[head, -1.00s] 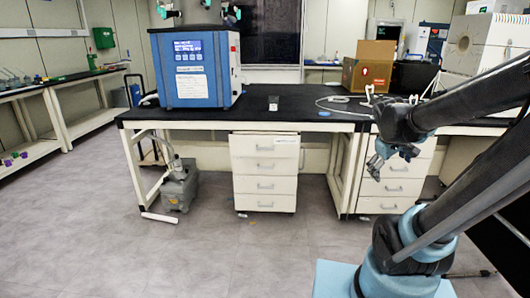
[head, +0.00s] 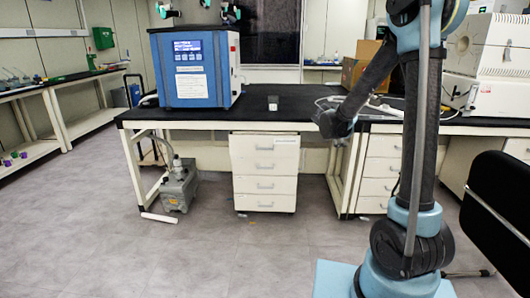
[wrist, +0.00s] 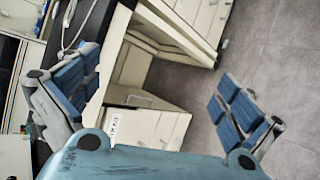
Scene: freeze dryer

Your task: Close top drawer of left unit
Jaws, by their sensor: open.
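The left unit (head: 265,175) is a white drawer cabinet under the black bench, at the middle of the head view. Its top drawer (head: 262,145) has a small label at the right of its front and appears to stand out from the unit. How far it is out is hard to tell there. In the wrist view a white drawer unit (wrist: 160,127) with a label shows tilted between my fingers, some way beyond them. My gripper (wrist: 155,95) is spread wide and empty, touching nothing. In the head view its fingers cannot be made out.
The black bench top (head: 230,115) runs above the unit, with a blue machine (head: 194,68) and a small cup (head: 273,103) on it. A grey pump (head: 178,186) stands left of the unit. Another drawer unit (head: 378,172) stands to the right.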

